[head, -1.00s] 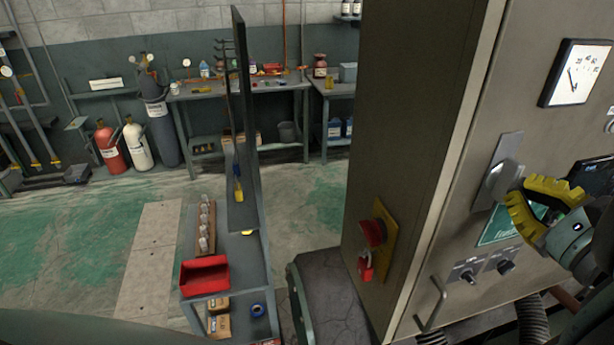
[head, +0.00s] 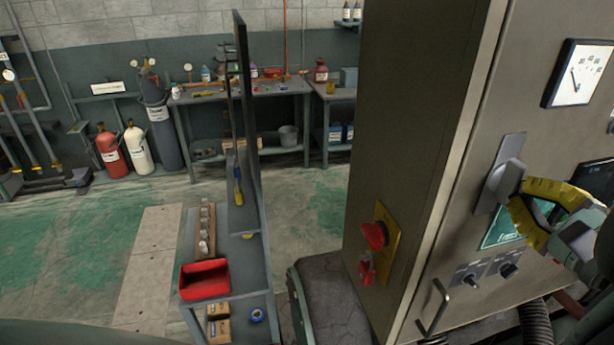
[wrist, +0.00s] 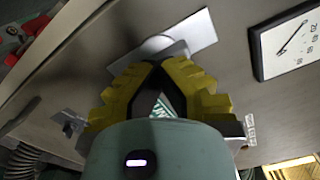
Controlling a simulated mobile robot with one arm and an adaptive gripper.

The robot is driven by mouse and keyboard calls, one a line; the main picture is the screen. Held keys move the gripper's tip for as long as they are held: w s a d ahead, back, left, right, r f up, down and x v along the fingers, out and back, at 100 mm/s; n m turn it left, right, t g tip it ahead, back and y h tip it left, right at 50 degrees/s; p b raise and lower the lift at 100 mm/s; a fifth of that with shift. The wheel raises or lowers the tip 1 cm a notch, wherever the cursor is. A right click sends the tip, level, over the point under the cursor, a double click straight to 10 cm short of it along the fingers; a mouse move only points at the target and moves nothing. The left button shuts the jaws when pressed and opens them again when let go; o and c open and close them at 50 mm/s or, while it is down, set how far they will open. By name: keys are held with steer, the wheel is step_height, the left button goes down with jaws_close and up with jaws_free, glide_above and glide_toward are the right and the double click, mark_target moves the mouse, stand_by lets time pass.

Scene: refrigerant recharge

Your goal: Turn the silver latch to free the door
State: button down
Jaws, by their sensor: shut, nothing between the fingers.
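The silver latch (head: 503,177) is on the grey cabinet door (head: 470,220), a lever knob on a flat metal plate. It also shows in the wrist view (wrist: 165,45), just beyond my fingertips. My gripper (head: 520,197) has yellow fingers and is at the right of the latch, close against its lower end. In the wrist view the fingertips (wrist: 155,62) meet, with nothing held between them. Whether they touch the latch I cannot tell for certain.
A gauge (head: 577,73) is above right of the latch. Two dark knobs (head: 489,273) and a door handle (head: 434,306) are below. A red switch (head: 375,236) on a yellow plate is on the cabinet's side. A shelf cart with a red bin (head: 205,281) stands left.

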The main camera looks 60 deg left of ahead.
steer(key=n, duration=0.4)
steer(key=c, duration=1.7)
jaws_free()
steer(key=o, duration=0.6)
steer(key=shift+d, duration=0.1)
